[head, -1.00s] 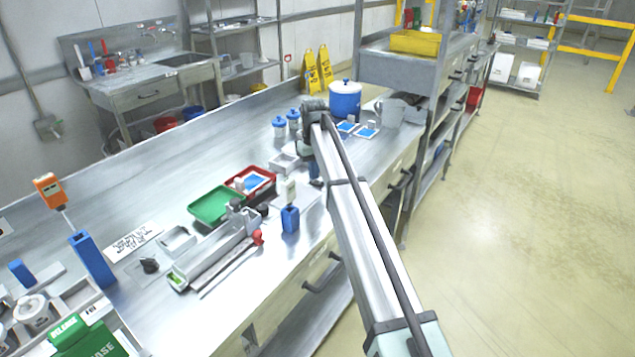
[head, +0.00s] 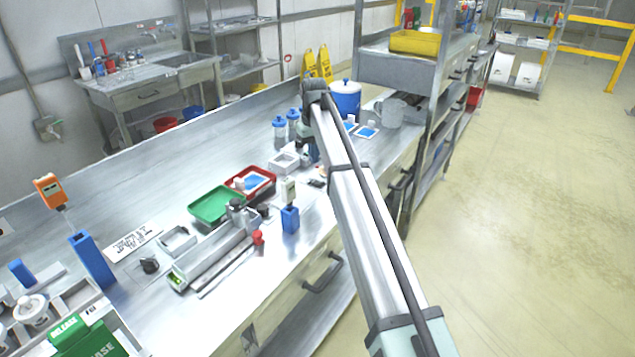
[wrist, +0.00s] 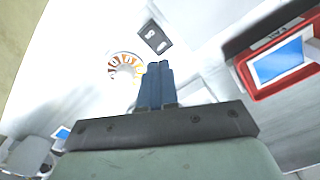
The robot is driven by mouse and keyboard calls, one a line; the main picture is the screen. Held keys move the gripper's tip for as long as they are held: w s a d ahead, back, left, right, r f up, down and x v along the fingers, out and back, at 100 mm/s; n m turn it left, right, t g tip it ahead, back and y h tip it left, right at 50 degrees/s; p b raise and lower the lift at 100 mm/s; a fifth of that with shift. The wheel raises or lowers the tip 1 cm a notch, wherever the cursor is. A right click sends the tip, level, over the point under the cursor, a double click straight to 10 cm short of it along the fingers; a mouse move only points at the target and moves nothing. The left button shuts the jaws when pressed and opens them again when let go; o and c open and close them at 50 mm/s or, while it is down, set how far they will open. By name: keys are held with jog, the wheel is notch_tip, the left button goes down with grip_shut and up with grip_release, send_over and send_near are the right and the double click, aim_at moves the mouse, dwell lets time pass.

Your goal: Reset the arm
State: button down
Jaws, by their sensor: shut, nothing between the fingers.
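My gripper shows in the wrist view with its two blue fingers (wrist: 156,86) pressed together and nothing between them. In the head view the gripper (head: 313,152) hangs at the far end of my arm, partly hidden by it, above the metal workbench (head: 150,210). It is apart from the red tray (head: 262,182), which lies to its left and nearer. The red tray also shows at the right of the wrist view (wrist: 247,78).
A blue-and-white drum (head: 346,98), blue-capped bottles (head: 279,127) and a translucent jug (head: 389,112) stand around the arm's far end. A green tray (head: 210,205) and blue holder (head: 290,219) are nearer. A shelf unit (head: 400,70) rises behind. The floor at right is clear.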

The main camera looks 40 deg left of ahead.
dwell(0.4)
